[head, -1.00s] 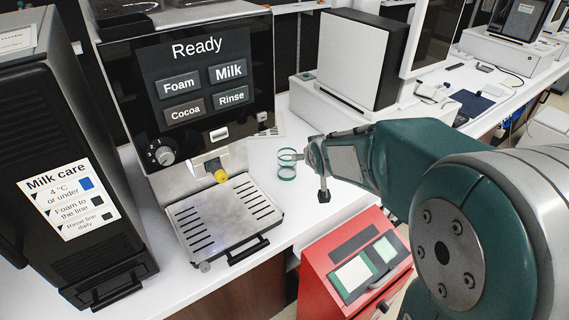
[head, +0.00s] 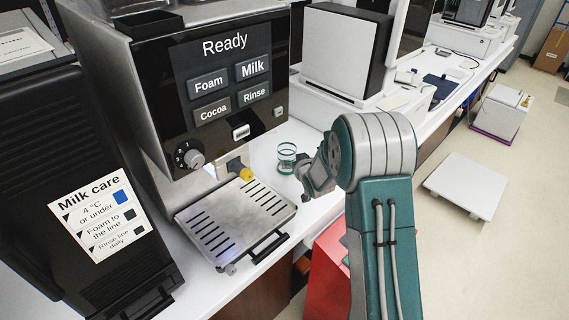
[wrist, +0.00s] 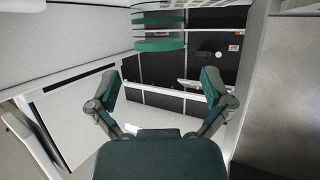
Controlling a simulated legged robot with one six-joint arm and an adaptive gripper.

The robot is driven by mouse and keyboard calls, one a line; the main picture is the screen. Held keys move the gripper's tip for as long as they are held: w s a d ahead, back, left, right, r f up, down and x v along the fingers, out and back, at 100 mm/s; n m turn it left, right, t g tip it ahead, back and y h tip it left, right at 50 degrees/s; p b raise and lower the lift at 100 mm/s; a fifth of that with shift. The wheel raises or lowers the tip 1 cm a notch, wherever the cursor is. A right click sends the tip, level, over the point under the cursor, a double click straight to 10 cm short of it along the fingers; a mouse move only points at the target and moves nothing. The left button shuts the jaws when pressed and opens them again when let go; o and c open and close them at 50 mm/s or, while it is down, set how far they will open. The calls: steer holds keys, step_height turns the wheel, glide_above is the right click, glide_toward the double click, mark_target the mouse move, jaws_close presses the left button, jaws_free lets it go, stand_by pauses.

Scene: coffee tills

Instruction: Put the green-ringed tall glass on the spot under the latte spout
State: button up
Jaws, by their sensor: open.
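The green-ringed tall glass (head: 287,158) is clear and stands upright on the white counter, right of the coffee machine. In the wrist view its green rings (wrist: 160,45) show at the top, beyond my fingertips, with the top of the glass cut off. My gripper (head: 306,174) is just right of the glass in the head view. In the wrist view my gripper (wrist: 158,82) is open, with nothing between its fingers. The tray looks empty.
The coffee machine (head: 160,90) with a "Ready" screen stands left of the glass. A white-sided box (head: 335,50) stands behind it on the counter. A red unit (head: 328,270) is below the counter edge. A dark milk cabinet (head: 50,130) is at the far left.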

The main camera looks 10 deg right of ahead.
mark_target(284, 150)
steer(key=w, duration=0.1)
steer(key=w+f, duration=0.1)
steer(key=w+d, duration=0.1)
steer(key=shift+w+f, duration=0.3)
steer(key=shift+w, duration=0.05)
steer(key=shift+w+a+f, duration=0.2)
steer(key=shift+w+a, duration=0.25)
steer(key=x, duration=0.4)
steer(key=shift+a+f, duration=0.2)
steer(key=shift+a, duration=0.2)
steer(key=shift+w+d, duration=0.35)
steer(key=shift+w, duration=0.05)
steer(key=shift+a, duration=0.4)
steer(key=c, duration=1.1)
steer(key=shift+o, duration=0.2)
steer(key=shift+d, duration=0.15)
